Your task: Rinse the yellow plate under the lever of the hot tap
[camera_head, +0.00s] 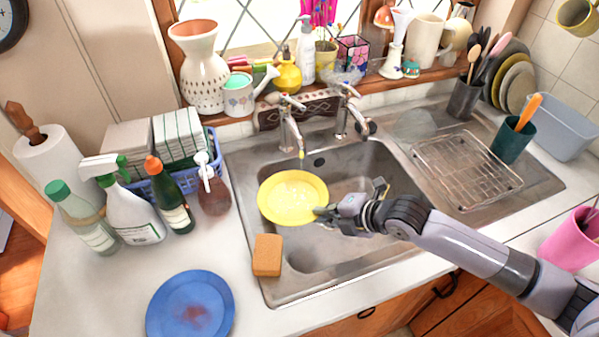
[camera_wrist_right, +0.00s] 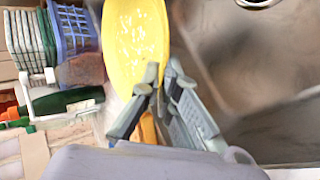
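The yellow plate (camera_head: 287,199) is held level in the sink, beneath the spout of the left tap (camera_head: 291,128). Pale, shiny patches show on its face. My right gripper (camera_head: 324,212) reaches in from the right and is shut on the plate's right rim. In the right wrist view the plate (camera_wrist_right: 136,45) shows at the fingertips (camera_wrist_right: 163,78). A second tap (camera_head: 345,112) stands to the right. I cannot tell which tap is the hot one, and no clear water stream shows. My left gripper is not in view.
An orange sponge (camera_head: 267,255) lies on the sink's front left rim. A blue plate (camera_head: 190,305) lies on the front counter. Bottles and a blue basket (camera_head: 188,178) stand left. A wire rack (camera_head: 466,172) is on the right drainer. The sill behind is crowded.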

